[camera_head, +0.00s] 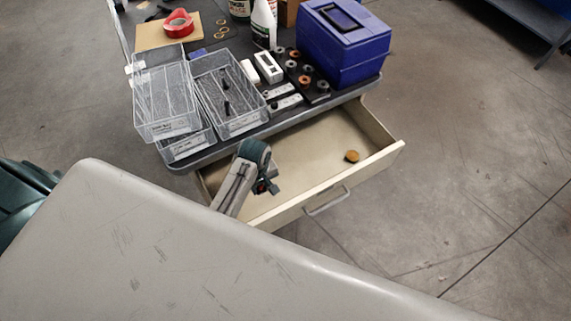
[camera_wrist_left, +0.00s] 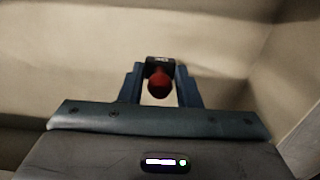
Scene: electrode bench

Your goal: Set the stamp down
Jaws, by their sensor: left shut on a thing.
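My left gripper (camera_head: 265,187) reaches over the open drawer (camera_head: 310,153) under the bench. In the left wrist view its two fingers (camera_wrist_left: 160,90) are shut on the stamp, which shows a dark red rounded part (camera_wrist_left: 159,84) and a black end with pale marks. In the head view the stamp is mostly hidden by the gripper, with only a small reddish bit showing. The pale drawer floor lies beyond the stamp in the wrist view; I cannot tell whether the stamp touches it. My right gripper is not in view.
A small orange-brown disc (camera_head: 352,156) lies in the drawer's right part; the floor between is bare. On the bench above stand wire baskets (camera_head: 165,100), a blue box (camera_head: 345,50), a black rack with several round pieces (camera_head: 310,88) and a white bottle (camera_head: 263,25).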

